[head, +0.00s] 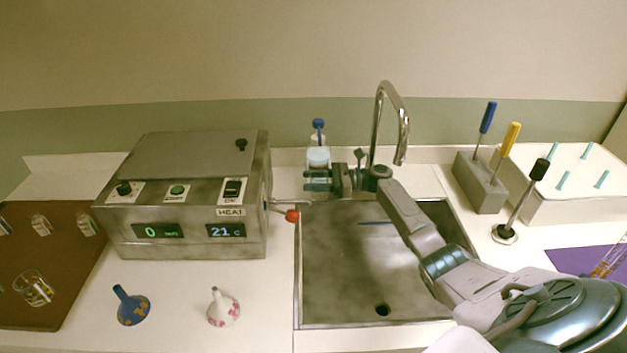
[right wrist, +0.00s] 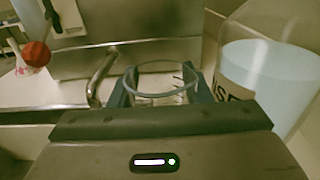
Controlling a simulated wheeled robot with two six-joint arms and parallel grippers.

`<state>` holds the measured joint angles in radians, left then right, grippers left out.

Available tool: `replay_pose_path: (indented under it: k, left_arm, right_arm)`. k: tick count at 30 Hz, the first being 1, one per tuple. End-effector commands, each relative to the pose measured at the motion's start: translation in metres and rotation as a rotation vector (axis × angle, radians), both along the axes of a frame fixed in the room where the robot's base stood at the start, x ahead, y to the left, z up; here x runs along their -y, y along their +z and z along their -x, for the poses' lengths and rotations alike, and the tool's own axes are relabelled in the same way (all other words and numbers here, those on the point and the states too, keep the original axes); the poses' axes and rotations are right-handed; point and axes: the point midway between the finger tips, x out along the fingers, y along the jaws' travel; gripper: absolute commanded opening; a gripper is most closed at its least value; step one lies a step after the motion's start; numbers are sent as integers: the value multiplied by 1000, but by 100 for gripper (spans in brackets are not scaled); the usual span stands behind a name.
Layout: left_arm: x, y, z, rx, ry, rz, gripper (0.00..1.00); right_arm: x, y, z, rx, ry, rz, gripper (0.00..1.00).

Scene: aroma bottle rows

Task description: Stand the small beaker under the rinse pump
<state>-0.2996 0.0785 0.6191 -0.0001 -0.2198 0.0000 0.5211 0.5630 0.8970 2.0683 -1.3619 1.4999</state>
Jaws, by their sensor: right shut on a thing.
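The small clear glass beaker (right wrist: 160,94) sits between my right gripper's two blue-grey fingers in the right wrist view, its rim facing up. My right gripper (head: 317,181) is shut on it behind the sink in the head view, where the beaker itself is hard to make out. The rinse pump (head: 318,157) is a clear bottle with pale blue liquid and a blue top, just behind the gripper. In the right wrist view the bottle (right wrist: 265,75) stands close to the right of the beaker. Whether the beaker touches the counter is unclear. My left gripper is out of view.
The metal heater box (head: 180,200) stands left of the gripper, with a red-knobbed lever (head: 292,215) toward the sink. The tap (head: 378,120) rises just right of the gripper. The sink (head: 360,270) lies under my right arm. Two funnels (head: 223,308) (head: 131,306) stand in front of the box.

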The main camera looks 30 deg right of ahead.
Motion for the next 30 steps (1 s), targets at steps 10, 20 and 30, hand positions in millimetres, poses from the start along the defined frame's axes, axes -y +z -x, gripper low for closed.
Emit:
replay_pose_path:
  k: [10, 20, 30]
  left_arm:
    - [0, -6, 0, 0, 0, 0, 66]
    - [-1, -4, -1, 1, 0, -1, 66]
    - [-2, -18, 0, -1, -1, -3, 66]
  right_arm:
    - [0, -8, 0, 0, 0, 0, 52]
    - [0, -6, 0, 0, 0, 0, 53]
    - [42, -5, 25, -3, -2, 4, 53]
